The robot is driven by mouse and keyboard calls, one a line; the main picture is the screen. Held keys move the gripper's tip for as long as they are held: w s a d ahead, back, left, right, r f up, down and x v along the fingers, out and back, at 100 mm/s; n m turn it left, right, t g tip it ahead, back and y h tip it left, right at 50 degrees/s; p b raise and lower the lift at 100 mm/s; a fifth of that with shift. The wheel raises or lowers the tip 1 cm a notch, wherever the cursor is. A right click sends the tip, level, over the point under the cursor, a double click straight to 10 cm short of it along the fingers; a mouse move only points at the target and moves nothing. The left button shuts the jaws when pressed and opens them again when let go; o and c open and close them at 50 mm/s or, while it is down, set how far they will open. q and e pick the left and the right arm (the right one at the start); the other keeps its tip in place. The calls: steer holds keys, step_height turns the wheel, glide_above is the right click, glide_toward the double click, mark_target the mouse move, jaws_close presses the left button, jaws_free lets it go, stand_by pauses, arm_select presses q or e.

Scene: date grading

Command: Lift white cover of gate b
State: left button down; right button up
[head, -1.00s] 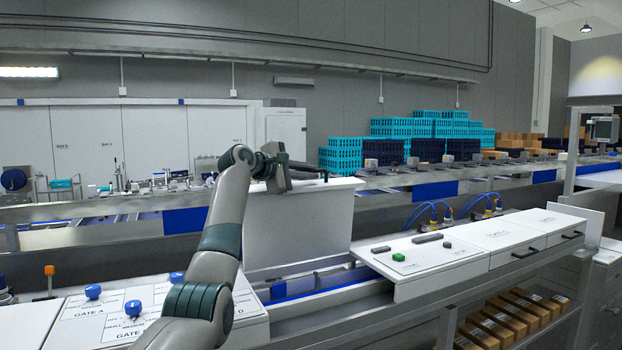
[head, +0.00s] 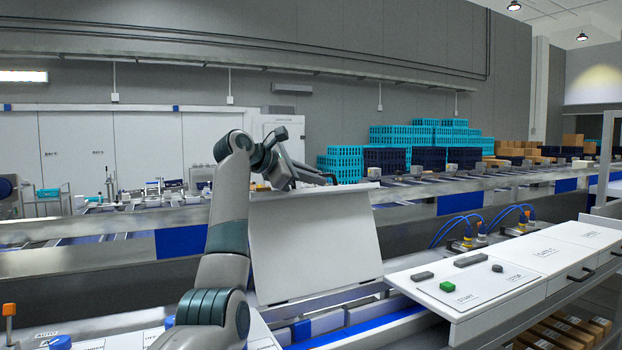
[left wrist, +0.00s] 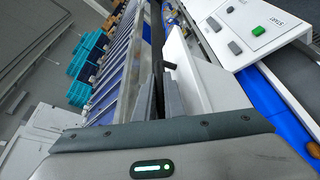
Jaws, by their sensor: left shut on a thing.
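The white cover (head: 312,248) stands tilted up in the middle of the head view, a broad panel above the conveyor. My left gripper (head: 325,178) is at its top edge, shut on the dark handle there. In the left wrist view the fingers (left wrist: 160,98) close around a dark bar, and the cover's white face (left wrist: 200,85) lies just right of them. The gate label on the cover cannot be read. My right gripper is not in view.
A white panel (head: 468,298) with a green button (head: 447,286) and grey buttons stands right of the cover. A long metal rail (head: 420,215) runs behind it. Blue knobs (head: 60,342) show at the lower left. Turquoise crates (head: 340,168) are far back.

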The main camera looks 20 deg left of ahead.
arm_select(q)
steer(key=shift+d+f, duration=0.1)
steer(key=shift+f, duration=0.05)
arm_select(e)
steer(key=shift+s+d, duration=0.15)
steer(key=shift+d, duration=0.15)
arm_select(q)
steer(key=c, duration=2.1)
jaws_free()
steer(key=shift+s, duration=0.1)
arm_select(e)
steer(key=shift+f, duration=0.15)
